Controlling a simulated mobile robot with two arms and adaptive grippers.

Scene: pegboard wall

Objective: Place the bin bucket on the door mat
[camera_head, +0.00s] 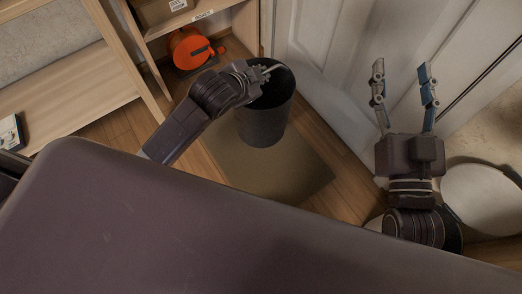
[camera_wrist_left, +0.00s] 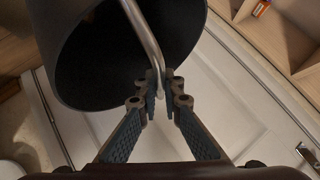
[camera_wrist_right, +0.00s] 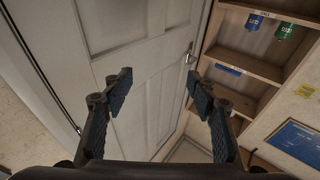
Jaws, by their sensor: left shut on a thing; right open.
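The dark bin bucket (camera_head: 264,122) is upright over the brown door mat (camera_head: 305,178) in the head view, at the mat's far part. I cannot tell whether its base touches the mat. My left gripper (camera_head: 266,72) is at the bucket's rim. In the left wrist view my left gripper (camera_wrist_left: 160,98) is shut on the bucket's metal handle (camera_wrist_left: 146,35), and the dark bucket (camera_wrist_left: 95,60) fills the upper left. My right gripper (camera_head: 402,80) is open and empty, raised before the door; it also shows open in the right wrist view (camera_wrist_right: 162,85).
A white panelled door (camera_head: 335,60) stands behind the bucket. A wooden shelf (camera_head: 150,30) with an orange item (camera_head: 188,50) is at the back left. A round white object (camera_head: 482,195) is at the right. Bare wooden floor (camera_head: 350,183) lies right of the mat.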

